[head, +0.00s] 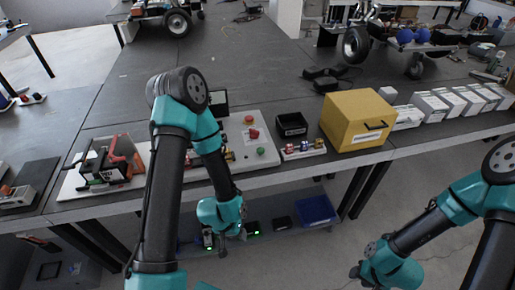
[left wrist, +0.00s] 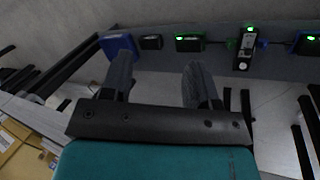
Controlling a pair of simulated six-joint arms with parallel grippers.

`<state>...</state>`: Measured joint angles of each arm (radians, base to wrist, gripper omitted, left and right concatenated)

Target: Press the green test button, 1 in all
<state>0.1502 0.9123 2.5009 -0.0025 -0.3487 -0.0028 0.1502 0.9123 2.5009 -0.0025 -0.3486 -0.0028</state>
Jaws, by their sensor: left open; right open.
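The green button (head: 260,151) sits on a white panel (head: 238,160) at the front of the table in the head view, with a red button (head: 254,133) and a further red one (head: 249,119) above it. My left gripper (head: 222,246) hangs down in front of the table edge, below the panel and apart from the button. In the left wrist view its two fingers (left wrist: 158,82) are spread and empty; the green button is not in that view. My right gripper (head: 359,274) is low at the right, over the floor, open and far from the button.
A yellow box (head: 357,119) and a small black bin (head: 291,125) stand right of the panel. A red and black device (head: 108,165) stands left. Under the table, a shelf holds a blue bin (head: 315,210) and devices with green lights (left wrist: 189,42).

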